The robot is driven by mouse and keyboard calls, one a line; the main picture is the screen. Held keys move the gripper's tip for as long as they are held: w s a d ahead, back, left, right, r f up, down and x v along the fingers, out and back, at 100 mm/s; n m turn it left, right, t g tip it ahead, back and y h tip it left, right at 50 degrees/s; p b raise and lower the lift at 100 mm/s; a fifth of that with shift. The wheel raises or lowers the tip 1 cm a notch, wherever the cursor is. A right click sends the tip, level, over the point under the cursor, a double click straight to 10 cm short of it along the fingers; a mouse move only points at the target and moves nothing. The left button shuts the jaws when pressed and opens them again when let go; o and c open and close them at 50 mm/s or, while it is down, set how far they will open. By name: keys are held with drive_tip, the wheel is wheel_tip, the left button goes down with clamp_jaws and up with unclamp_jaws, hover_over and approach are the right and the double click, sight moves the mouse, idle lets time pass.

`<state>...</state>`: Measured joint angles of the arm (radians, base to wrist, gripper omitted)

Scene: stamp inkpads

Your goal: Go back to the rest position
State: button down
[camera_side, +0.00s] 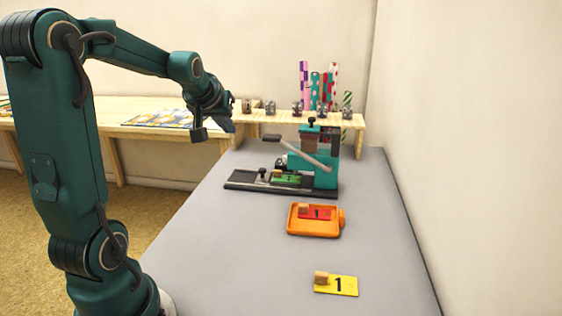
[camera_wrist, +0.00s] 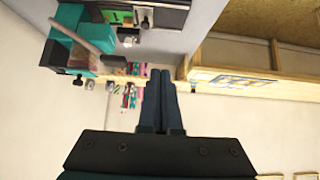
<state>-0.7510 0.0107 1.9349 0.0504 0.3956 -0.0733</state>
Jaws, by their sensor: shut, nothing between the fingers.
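My gripper (camera_side: 217,130) is in the air at the upper middle of the side view, left of the wooden shelf and above the far left edge of the grey table (camera_side: 200,240). In the wrist view my gripper (camera_wrist: 160,74) has its two fingers together, with nothing between them. It is apart from everything on the table.
A teal press (camera_side: 318,170) with a lever and a green card stands at the back. In front are an orange tray (camera_side: 292,226) with a red card, and a yellow card (camera_side: 345,286) with a wooden block. A wooden shelf (camera_side: 345,120) carries small metal pieces.

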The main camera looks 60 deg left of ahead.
drive_tip(key=d+r+m+t+h, duration=0.1)
drive_tip(key=d+r+m+h, duration=0.1)
drive_tip(key=d, duration=0.6)
drive_tip(key=d+r+m+t+h, duration=0.1)
drive_tip(key=d+r+m, duration=0.15)
drive_tip(key=d, duration=0.45)
drive_tip(key=s+d+f+m+g+h, duration=0.1)
drive_tip(key=s+d+f+m, duration=0.1)
drive_tip(key=s+d+f, duration=0.2)
drive_tip(key=s+d+f+m+g+h, duration=0.2)
drive_tip(key=s+d+f, duration=0.3)
drive_tip(key=s+d, duration=0.2)
drive_tip(key=s, duration=0.2)
drive_tip(key=shift+s+d+h, duration=0.25)
drive_tip(key=shift+s+h, duration=0.05)
